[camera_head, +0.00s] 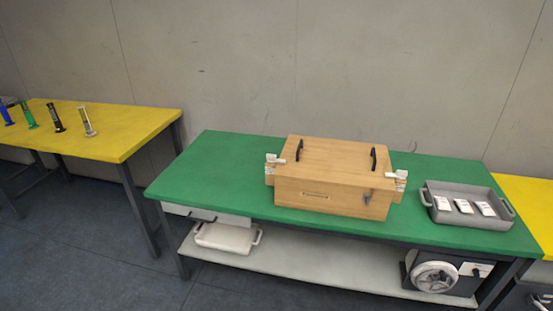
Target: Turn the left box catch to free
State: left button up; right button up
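A closed wooden box (338,176) stands on the green table (225,165). Two black handles are on its lid. The left box catch (273,162) is a small white-grey part on the box's left side, near the lid edge. The right catch (400,179) is a similar white part on the right side. Both are too small to tell which way they are turned. A small dark grey part (367,197) is on the box front. Neither of my grippers is in view.
A grey tray (468,222) with white cards stands right of the box. The table left of the box is clear. A yellow table (110,130) with several upright scanners is at left. A white bin (226,238) and a wheeled machine (434,277) are on the lower shelf.

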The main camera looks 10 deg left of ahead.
aim_at(272, 158)
jog(key=i+j+u, duration=0.3)
jog(key=i+j, duration=0.8)
